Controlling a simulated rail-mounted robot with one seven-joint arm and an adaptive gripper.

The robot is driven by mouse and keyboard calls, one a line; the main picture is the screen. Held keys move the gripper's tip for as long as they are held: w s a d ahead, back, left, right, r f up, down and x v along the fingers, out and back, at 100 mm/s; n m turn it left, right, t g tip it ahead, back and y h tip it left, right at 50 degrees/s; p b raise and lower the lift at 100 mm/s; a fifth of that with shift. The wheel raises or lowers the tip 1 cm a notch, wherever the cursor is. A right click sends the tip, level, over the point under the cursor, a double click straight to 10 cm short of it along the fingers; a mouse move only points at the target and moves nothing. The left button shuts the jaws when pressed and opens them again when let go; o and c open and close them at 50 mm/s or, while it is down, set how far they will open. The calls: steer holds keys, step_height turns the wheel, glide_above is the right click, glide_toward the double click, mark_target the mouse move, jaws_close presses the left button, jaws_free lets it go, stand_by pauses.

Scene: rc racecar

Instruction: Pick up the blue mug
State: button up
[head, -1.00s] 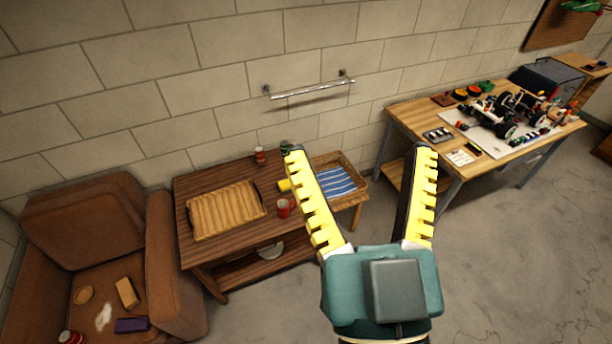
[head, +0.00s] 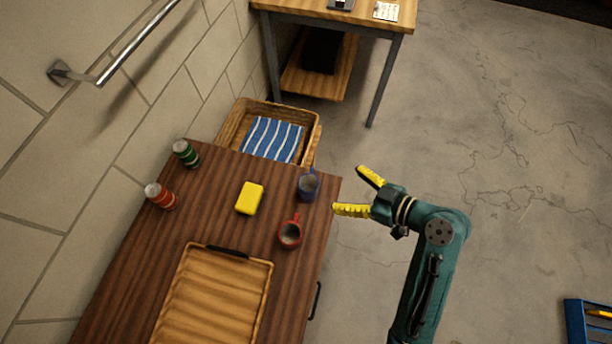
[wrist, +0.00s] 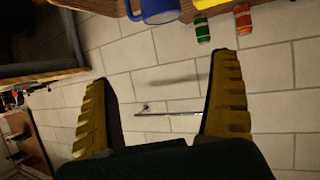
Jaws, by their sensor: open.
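The blue mug (head: 308,186) stands upright on the dark wooden table (head: 226,222), near its right edge. In the wrist view the blue mug (wrist: 160,10) shows at the top edge, partly cut off. My gripper (head: 347,190) is open and empty, to the right of the mug and apart from it, beyond the table edge. In the wrist view the two yellow fingers of my gripper (wrist: 163,90) are spread wide with nothing between them but the distant wall.
A red mug (head: 290,233) stands close to the blue mug. A yellow block (head: 250,198), a green can (head: 186,153) and a red can (head: 160,196) are on the table. A wooden tray (head: 262,300) lies in front. A basket (head: 311,135) with striped cloth stands behind.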

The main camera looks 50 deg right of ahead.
steer(key=b, duration=0.2)
glide_toward(302, 185)
steer(key=shift+w+f+t+y+b, duration=0.3)
steer(key=shift+w+f+b, duration=0.15)
steer(key=shift+w+f, duration=0.3)
steer(key=x, duration=0.5)
steer(key=shift+w+r+b, duration=0.25)
steer(key=shift+w+b, duration=0.15)
steer(key=c, duration=1.4)
